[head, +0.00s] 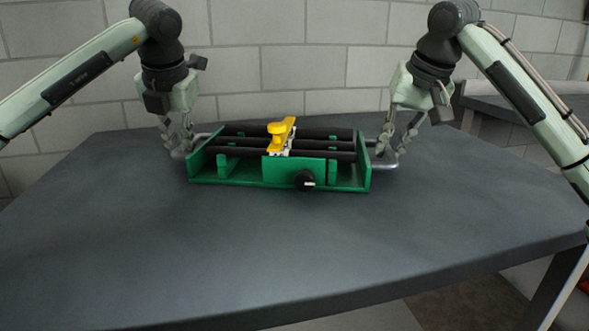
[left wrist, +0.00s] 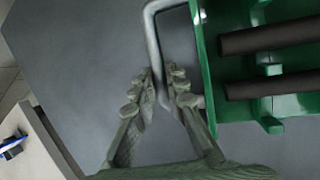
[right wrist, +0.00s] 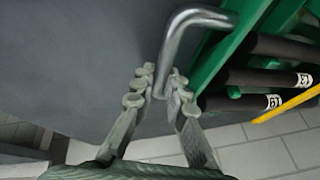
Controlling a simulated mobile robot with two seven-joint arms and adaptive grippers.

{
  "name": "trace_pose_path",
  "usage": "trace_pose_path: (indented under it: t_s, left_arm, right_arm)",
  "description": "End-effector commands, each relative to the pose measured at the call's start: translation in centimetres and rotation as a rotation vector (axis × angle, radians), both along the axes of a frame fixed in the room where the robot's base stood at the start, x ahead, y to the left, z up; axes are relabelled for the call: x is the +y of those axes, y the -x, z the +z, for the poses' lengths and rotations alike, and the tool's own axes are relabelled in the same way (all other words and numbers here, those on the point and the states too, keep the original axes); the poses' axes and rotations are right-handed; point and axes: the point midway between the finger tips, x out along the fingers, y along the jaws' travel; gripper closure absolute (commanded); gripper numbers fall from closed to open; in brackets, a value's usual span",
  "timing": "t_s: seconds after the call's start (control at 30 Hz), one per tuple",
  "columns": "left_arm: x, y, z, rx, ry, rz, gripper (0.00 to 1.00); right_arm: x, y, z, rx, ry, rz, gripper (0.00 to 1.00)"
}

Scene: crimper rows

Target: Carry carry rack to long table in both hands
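The carry rack (head: 278,174) is a green tray with several black rods across it and a steel handle at each end. It is level near the far edge of the dark grey table (head: 270,250); I cannot tell whether it touches the top. My left gripper (head: 178,150) is closed around the left handle, which shows between the fingers in the left wrist view (left wrist: 153,40). My right gripper (head: 392,150) is closed around the right handle, also seen in the right wrist view (right wrist: 177,45). A yellow-handled tool (head: 281,133) lies across the rods.
A black knob (head: 305,181) is on the rack's front side. The table is bare in front of the rack. A pale block wall (head: 300,60) stands behind. Another dark table (head: 520,112) is at the back right. Tiled floor (right wrist: 260,145) shows beyond the table edge.

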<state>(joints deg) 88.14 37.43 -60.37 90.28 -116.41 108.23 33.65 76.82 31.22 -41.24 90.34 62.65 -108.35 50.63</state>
Motion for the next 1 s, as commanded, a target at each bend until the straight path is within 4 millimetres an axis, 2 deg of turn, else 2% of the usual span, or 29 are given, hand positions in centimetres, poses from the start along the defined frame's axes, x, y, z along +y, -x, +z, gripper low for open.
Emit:
trace_pose_path:
  t_s: [0.03,0.17,0.43,0.53,0.67,1.0]
  left_arm:
    - [0.2,0.0,0.2,0.000,-0.002,0.004,0.81]
    - [0.1,0.0,0.1,-0.001,-0.001,0.003,0.67]
    - [0.0,0.0,0.2,0.000,0.000,0.000,0.67]
    - [-0.1,0.2,0.7,-0.002,0.000,0.000,0.67]
    - [-0.4,0.9,2.6,-0.005,0.001,0.000,0.67]
    - [-1.2,3.8,9.0,-0.006,-0.001,0.002,0.67]
  right_arm:
    - [-0.2,0.0,0.1,0.001,0.002,-0.004,0.81]
    - [-0.1,0.0,0.1,0.002,0.002,-0.003,0.67]
    - [0.0,0.0,0.1,0.001,0.001,0.000,0.67]
    - [0.0,0.0,0.1,0.001,0.001,0.000,0.67]
    - [0.0,0.0,0.1,0.001,0.001,0.000,0.67]
    - [0.0,0.0,0.1,0.001,0.001,0.000,0.67]
